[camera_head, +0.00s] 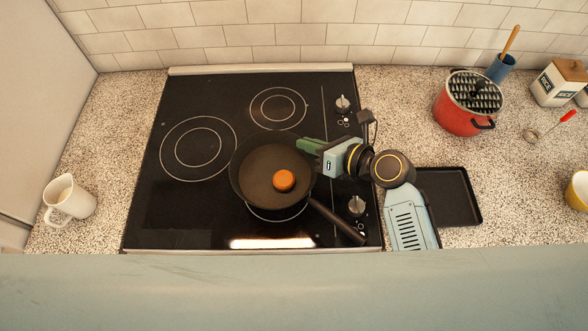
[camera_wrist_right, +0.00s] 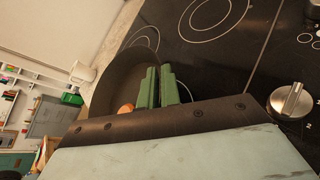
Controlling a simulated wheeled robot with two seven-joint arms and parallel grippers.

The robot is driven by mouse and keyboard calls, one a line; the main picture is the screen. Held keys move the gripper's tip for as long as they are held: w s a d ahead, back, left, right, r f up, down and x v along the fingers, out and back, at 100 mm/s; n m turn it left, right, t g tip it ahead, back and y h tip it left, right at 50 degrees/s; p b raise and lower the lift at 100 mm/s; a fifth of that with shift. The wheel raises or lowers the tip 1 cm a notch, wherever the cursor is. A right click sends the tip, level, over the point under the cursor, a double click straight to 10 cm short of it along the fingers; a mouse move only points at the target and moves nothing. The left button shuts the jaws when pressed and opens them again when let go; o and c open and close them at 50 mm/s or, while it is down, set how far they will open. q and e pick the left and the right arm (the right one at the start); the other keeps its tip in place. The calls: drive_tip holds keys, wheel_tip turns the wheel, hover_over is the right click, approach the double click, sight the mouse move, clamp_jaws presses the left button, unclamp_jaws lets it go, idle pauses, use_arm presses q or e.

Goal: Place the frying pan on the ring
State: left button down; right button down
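The black frying pan (camera_head: 258,180) stands on the dark cooktop over the front right ring (camera_head: 275,217). Part of the ring shows below the pan's near rim, so the two are not centred. An orange round piece (camera_head: 284,180) lies in the pan, and the handle (camera_head: 338,221) points to the lower right. My right gripper (camera_head: 308,146) is at the pan's upper right rim; I cannot tell whether they touch. My left gripper is not in view.
Left and back rings (camera_head: 198,149) are bare. Knobs (camera_head: 342,103) line the cooktop's right side. A red pot (camera_head: 468,104), blue utensil holder (camera_head: 500,68), rice box (camera_head: 558,83), black tray (camera_head: 450,196) and yellow cup (camera_head: 578,191) stand right. A white mug (camera_head: 70,199) stands left.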

wheel_tip(320, 180, down, 7)
drive_tip(key=shift+f+b, duration=0.15)
drive_tip(key=shift+b, duration=0.8)
drive_tip(key=c, duration=1.6)
unclamp_jaws()
drive_tip(key=p+v, duration=0.1)
drive_tip(key=v, duration=1.1)
